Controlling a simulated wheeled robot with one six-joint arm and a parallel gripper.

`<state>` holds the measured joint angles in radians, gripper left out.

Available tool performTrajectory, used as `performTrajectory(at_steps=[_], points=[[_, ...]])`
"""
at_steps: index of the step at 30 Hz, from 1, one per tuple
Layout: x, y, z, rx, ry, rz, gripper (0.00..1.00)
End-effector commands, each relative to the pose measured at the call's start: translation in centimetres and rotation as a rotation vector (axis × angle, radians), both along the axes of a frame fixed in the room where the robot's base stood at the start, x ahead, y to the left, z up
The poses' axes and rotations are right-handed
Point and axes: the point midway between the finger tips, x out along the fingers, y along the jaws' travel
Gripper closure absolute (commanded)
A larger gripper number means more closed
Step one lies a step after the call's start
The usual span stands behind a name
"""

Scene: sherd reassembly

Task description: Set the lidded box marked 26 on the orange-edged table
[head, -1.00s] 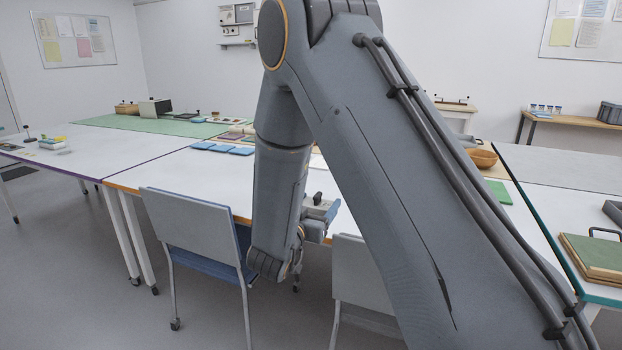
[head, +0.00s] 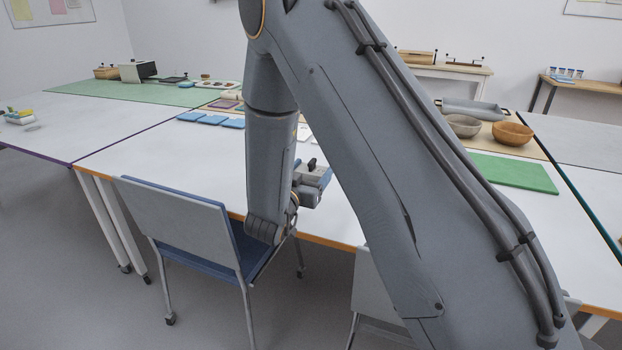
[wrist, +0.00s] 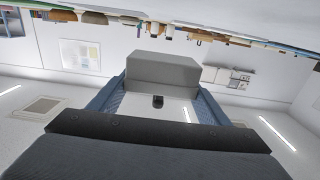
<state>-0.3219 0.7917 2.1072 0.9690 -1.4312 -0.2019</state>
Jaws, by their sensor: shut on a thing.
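My gripper (wrist: 163,88) has its two blue fingers closed on the sides of a grey lidded box (wrist: 165,70) with a black knob (wrist: 158,101). No number can be read on the box. In the head view my gripper (head: 313,178) and the box are small and partly hidden by my own arm; the dark knob shows on top. They appear over the front part of the white orange-edged table (head: 190,160). I cannot tell the height above it.
Two chairs (head: 180,220) stand at the table's front edge. Blue tiles (head: 205,120) lie farther back. A green mat (head: 510,172) and two bowls (head: 512,133) are at the right. The middle left of the tabletop is clear. A purple-edged table (head: 45,140) adjoins at left.

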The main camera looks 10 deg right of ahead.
Motion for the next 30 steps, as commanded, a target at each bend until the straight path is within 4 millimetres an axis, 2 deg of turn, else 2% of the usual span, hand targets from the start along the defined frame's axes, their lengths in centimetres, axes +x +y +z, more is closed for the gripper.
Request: performTrajectory(at_steps=[3,10,17,29,30], points=[[0.0,0.0,-1.8,-0.001,0.001,0.0,0.58],[0.0,0.2,-3.3,0.0,0.0,0.003,0.58],[0.0,0.3,-6.4,-0.001,0.001,0.004,0.58],[0.0,0.3,-7.0,0.0,-0.001,0.005,0.58],[0.0,0.3,-7.0,0.0,-0.001,0.005,0.26]])
